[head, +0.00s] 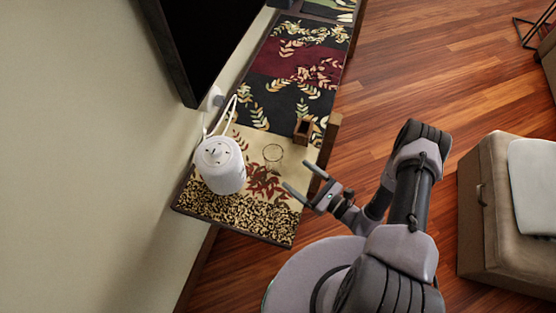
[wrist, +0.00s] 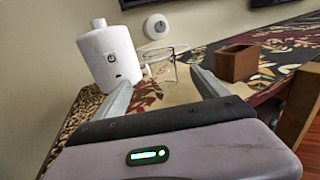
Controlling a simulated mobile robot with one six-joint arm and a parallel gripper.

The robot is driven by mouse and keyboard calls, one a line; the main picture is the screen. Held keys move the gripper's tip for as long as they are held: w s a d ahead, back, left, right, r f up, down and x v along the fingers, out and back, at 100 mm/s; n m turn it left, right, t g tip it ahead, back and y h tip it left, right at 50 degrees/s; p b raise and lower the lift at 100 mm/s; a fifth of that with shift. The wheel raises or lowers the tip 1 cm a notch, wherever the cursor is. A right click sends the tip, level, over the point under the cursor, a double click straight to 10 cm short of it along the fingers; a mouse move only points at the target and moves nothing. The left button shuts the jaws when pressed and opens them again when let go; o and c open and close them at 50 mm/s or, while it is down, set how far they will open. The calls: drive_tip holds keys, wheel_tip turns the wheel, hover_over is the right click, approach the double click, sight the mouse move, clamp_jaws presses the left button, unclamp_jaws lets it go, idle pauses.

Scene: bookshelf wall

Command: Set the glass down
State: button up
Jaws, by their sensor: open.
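A clear glass (head: 272,154) stands on the patterned cloth of the long shelf (head: 236,219), between the white kettle and the small brown box. It appears upright, with its rim up. In the wrist view the glass (wrist: 172,62) shows faintly beyond the fingertips, roughly between them. My gripper (head: 297,174) is open and empty at the shelf's front edge, with its fingers pointing toward the glass and apart from it. In the wrist view both fingers of my gripper (wrist: 165,74) are spread wide.
A dark screen (head: 205,40) hangs above the shelf. A padded bench (head: 500,215) is on the right.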

drive_tip(key=b, duration=0.2)
approach(267, 151)
drive_tip(key=x, duration=0.4)
drive_tip(key=shift+s+a+f, duration=0.15)
drive_tip(key=shift+a, duration=0.1)
drive_tip(key=b+x, duration=0.1)
drive_tip(key=x, duration=0.4)
drive_tip(key=shift+b, duration=0.3)
drive_tip(key=shift+w+a, duration=0.25)
drive_tip(key=shift+w, duration=0.25)
drive_tip(key=shift+d+r, duration=0.1)
drive_tip(key=shift+r, duration=0.15)
drive_tip(key=c, duration=1.8)
